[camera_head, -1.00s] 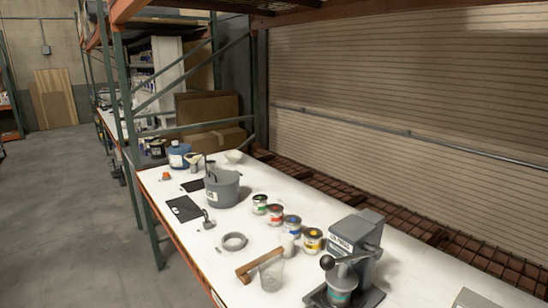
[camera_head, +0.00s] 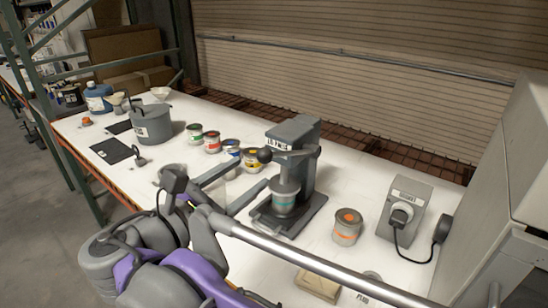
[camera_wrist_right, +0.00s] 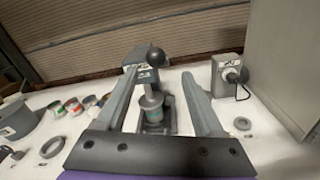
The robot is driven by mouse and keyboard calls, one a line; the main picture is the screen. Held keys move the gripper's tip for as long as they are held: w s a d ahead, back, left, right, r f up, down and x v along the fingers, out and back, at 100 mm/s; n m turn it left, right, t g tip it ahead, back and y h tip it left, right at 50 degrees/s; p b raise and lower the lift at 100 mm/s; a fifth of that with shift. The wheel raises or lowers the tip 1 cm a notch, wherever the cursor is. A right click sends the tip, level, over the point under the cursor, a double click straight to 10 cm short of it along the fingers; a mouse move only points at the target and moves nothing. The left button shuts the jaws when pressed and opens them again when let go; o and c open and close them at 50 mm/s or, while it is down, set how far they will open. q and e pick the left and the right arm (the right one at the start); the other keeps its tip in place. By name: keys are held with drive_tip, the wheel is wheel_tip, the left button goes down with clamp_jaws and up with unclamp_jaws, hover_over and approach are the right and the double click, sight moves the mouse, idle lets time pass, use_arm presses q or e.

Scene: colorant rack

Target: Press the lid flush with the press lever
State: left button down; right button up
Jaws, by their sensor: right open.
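The grey press (camera_head: 296,150) stands on the white table, and it also shows in the wrist view (camera_wrist_right: 138,75). Its lever ends in a black ball knob (camera_head: 264,155), which in the wrist view (camera_wrist_right: 155,55) appears between my fingers. A can (camera_head: 284,204) stands under the press head and shows in the wrist view (camera_wrist_right: 153,114). The head covers its top, so I cannot tell how the lid sits. My right gripper (camera_head: 254,172) is open and empty, its fingertips pointing toward the lever. I cannot tell whether they touch the knob. My left gripper is not in view.
Several paint cans (camera_head: 212,142) stand left of the press. An orange-marked can (camera_head: 347,226) and a grey box with a cable (camera_head: 404,206) stand to its right. A large grey machine (camera_head: 500,190) bounds the right side. A grey pot (camera_head: 152,124) stands at the left.

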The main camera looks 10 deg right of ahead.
drive_tip(key=shift+a+r, duration=0.25)
drive_tip(key=shift+r, duration=0.15)
drive_tip(key=x, duration=1)
drive_tip(key=shift+w+d+r, duration=0.2)
drive_tip(key=shift+w+d, duration=0.05)
drive_tip(key=shift+d, duration=0.05)
clamp_jaws()
idle(0.6)
